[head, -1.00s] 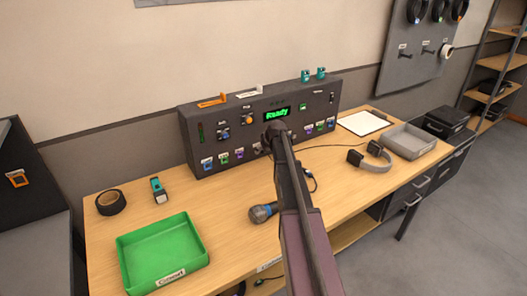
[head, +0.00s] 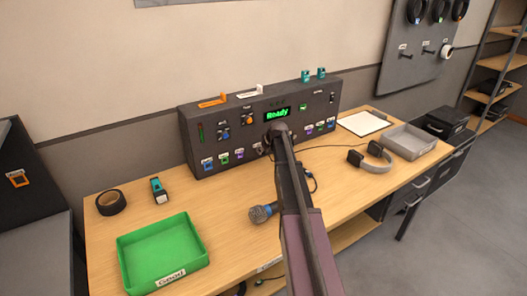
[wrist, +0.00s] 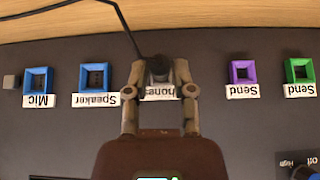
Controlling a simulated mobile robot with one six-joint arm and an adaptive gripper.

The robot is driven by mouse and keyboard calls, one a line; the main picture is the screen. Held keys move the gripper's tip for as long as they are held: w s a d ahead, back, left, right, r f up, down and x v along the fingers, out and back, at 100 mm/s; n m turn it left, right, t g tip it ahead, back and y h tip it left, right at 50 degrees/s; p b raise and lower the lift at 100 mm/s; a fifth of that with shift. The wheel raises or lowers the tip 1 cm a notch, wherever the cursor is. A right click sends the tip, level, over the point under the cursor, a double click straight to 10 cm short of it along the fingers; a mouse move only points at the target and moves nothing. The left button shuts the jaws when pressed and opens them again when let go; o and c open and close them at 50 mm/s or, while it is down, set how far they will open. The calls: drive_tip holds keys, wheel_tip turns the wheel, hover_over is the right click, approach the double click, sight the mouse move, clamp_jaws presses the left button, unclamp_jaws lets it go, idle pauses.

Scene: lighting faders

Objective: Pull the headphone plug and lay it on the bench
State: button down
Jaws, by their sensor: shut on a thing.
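The headphone plug (wrist: 158,66) is dark, with a black cable leading away from it in the wrist view, which shows the panel labels upside down. It is at the panel position labelled Phones, whose label is partly covered. My gripper (wrist: 159,75) has a finger on each side of the plug and is shut on it. I cannot tell how deep the plug sits in its socket. In the head view my arm hides the plug. The headphones (head: 370,157) lie on the wooden bench (head: 225,205), right of my arm, with a dark cable running left.
The dark control panel (head: 190,137) shows a green "Ready" display. Mic (wrist: 37,80), Speaker (wrist: 95,77) and Send (wrist: 243,72) sockets flank the plug. A microphone (head: 262,213), green tray (head: 120,260), grey tray (head: 408,141) and clipboard (head: 362,123) are on the bench. Bench space left of the microphone is clear.

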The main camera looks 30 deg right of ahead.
drive_tip(key=shift+s+d, duration=0.15)
drive_tip(key=shift+s, duration=1.95)
